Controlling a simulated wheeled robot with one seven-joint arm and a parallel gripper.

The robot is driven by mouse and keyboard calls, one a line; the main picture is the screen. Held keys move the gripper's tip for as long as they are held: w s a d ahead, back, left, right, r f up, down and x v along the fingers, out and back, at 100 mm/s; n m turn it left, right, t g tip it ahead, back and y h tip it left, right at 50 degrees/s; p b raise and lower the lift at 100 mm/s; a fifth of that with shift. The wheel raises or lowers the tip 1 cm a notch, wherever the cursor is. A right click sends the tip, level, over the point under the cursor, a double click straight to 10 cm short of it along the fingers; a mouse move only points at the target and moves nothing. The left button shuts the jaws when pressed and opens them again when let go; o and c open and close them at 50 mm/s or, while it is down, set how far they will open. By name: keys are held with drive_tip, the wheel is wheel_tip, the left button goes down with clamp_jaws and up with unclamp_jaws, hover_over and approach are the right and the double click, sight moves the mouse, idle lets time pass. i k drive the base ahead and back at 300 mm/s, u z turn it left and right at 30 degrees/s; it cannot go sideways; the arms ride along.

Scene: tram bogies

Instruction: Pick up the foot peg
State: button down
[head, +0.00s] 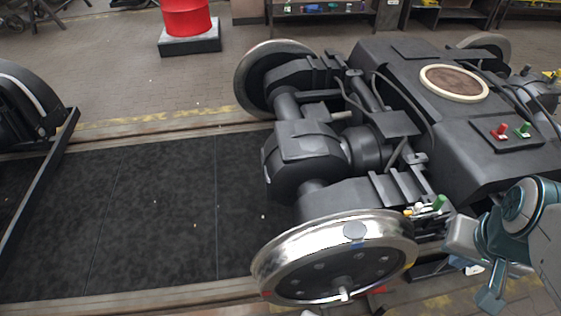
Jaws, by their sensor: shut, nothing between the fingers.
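No part that I can name for sure as the foot peg stands out. Small coloured pieces lie on the bogie frame just above the near wheel: a green piece (439,203), a pale piece (418,208) and a yellow piece (408,212). I cannot tell whether one of them is the foot peg. My gripper (453,230) is at the right, beside the bogie's near side, close to the right of these pieces. It is shut and empty. My arm hides part of the bogie's near right side.
The dark bogie (450,125) fills the right, with a shiny near wheel (335,250). A red knob (503,129) and a green knob (524,129) stand on its top. A red drum (186,18) stands behind. The dark floor panels (150,215) at left are mostly clear.

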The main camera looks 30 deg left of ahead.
sight(499, 134)
drive_tip(key=z, duration=0.95)
drive_tip(key=k, duration=0.65)
drive_tip(key=z, duration=0.9)
drive_tip(key=i, duration=2.6)
drive_tip(key=u, duration=0.15)
